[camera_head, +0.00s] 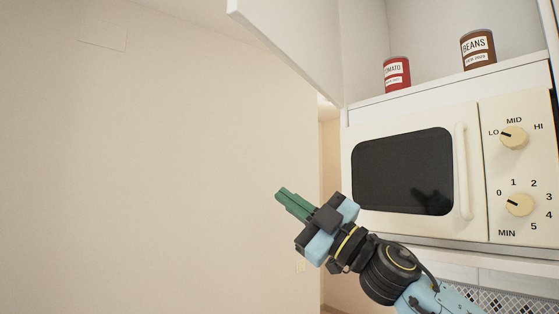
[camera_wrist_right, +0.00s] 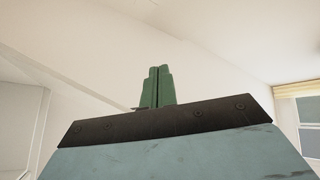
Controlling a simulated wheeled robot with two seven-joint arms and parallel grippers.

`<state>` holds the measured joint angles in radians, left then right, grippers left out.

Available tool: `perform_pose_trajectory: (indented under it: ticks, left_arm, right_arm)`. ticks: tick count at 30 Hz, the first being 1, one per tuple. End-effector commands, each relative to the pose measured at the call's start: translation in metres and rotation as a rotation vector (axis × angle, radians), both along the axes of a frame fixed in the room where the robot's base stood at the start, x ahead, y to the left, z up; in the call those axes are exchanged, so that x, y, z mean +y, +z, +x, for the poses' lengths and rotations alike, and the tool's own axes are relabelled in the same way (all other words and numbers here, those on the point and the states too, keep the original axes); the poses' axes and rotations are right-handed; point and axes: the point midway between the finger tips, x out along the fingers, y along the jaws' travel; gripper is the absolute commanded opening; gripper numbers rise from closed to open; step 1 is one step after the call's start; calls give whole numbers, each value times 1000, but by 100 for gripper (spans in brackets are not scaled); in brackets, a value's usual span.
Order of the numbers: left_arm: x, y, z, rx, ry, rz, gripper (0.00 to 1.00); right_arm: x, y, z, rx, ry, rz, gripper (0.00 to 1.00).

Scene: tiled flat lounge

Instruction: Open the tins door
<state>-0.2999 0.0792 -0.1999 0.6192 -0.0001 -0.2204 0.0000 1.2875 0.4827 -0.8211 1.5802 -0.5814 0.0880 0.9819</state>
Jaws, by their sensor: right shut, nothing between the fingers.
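The tins cupboard above the microwave stands open, its white door (camera_head: 290,45) swung out toward the upper left. Inside, on the cupboard floor, stand a red tomato tin (camera_head: 397,75) and a brown beans tin (camera_head: 478,48), both upright. My right gripper (camera_head: 284,196) is below the door and left of the microwave, its green fingers closed together and empty, apart from the door. The fingers also show in the right wrist view (camera_wrist_right: 157,86), pointing up in front of pale surfaces. My left gripper is not in view.
A cream microwave (camera_head: 470,225) with a dark window sits under the cupboard, its handle (camera_head: 462,170) vertical and two knobs to the right. My right arm passes in front of its lower left. A plain wall (camera_head: 150,170) fills the left, with free room before it.

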Motion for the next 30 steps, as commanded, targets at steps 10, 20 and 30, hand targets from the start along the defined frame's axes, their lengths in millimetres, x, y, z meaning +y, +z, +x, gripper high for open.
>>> perform_pose_trajectory:
  ticks: [10, 20, 30]
  left_arm:
    - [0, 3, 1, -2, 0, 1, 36]
    - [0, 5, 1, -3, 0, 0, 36]
    - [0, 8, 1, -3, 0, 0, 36]
  right_arm:
    - [-4, 149, -86, -265, 66, -431, 0]
    - [-63, 241, -162, -269, -108, -738, 0]
    - [-86, 266, -187, -228, -196, -802, 0]
